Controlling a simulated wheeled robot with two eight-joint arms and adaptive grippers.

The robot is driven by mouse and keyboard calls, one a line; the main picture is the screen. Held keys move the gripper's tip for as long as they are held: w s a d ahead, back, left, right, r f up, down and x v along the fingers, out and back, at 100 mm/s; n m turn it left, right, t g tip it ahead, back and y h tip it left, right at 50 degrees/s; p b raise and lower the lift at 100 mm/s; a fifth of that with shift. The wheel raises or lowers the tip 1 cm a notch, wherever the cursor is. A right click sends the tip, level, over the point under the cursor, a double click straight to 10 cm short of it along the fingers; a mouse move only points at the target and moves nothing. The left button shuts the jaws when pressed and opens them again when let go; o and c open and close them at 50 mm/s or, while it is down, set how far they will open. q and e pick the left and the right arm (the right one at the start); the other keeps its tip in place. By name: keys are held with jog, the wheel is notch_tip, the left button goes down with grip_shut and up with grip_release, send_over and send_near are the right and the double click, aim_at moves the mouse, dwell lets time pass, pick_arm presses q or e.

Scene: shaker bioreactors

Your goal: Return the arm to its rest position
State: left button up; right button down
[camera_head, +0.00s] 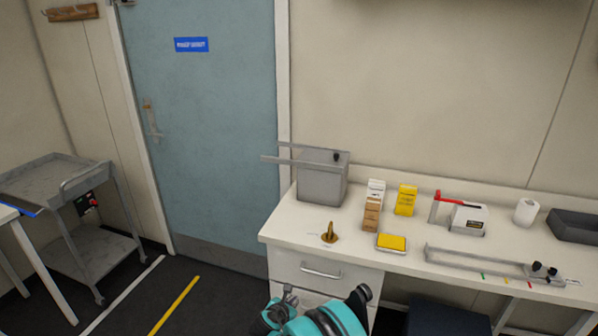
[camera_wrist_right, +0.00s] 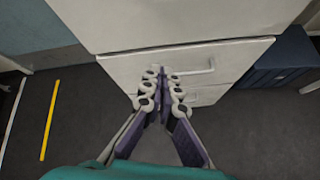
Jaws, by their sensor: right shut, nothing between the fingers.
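My right arm shows as teal and dark links at the bottom of the head view, with the right gripper (camera_head: 285,302) in front of the drawers under the counter. In the right wrist view the right gripper (camera_wrist_right: 165,75) points at the white drawer unit (camera_wrist_right: 185,60). Its fingers are together with nothing between them. The gripper is below the counter top level, near the drawer handles. I cannot tell if it touches the drawer front. My left gripper is not in view.
The white counter (camera_head: 290,225) carries a grey box (camera_head: 322,180), small cartons (camera_head: 405,200), a yellow pad (camera_head: 391,242) and a metal rail (camera_head: 480,262). A dark blue box (camera_head: 445,318) stands below. A grey cart (camera_head: 60,190) is at left. The floor before the door (camera_head: 220,130) is clear.

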jog(key=s+d+r+m+g+y, duration=0.1)
jog(key=s+d+r+m, duration=0.5)
jog(key=r, duration=0.3)
jog(key=s+d+r+m+g, duration=0.2)
jog(key=s+d+r+m, duration=0.3)
jog(key=d+r+m, duration=0.25)
jog(key=s+d+r+m+y, duration=0.1)
jog(key=s+d+r+m, duration=0.1)
jog(key=s+m, duration=0.5)
jog(key=s+d+r+m+y, duration=0.1)
jog(key=s+d+m, duration=0.3)
jog(key=s+m, duration=0.4)
jog(key=s+r, duration=0.1)
jog(key=s, duration=0.5)
jog(key=shift+s+d+y, duration=0.25)
jog(key=shift+s+y, duration=0.05)
jog(key=shift+s, duration=0.05)
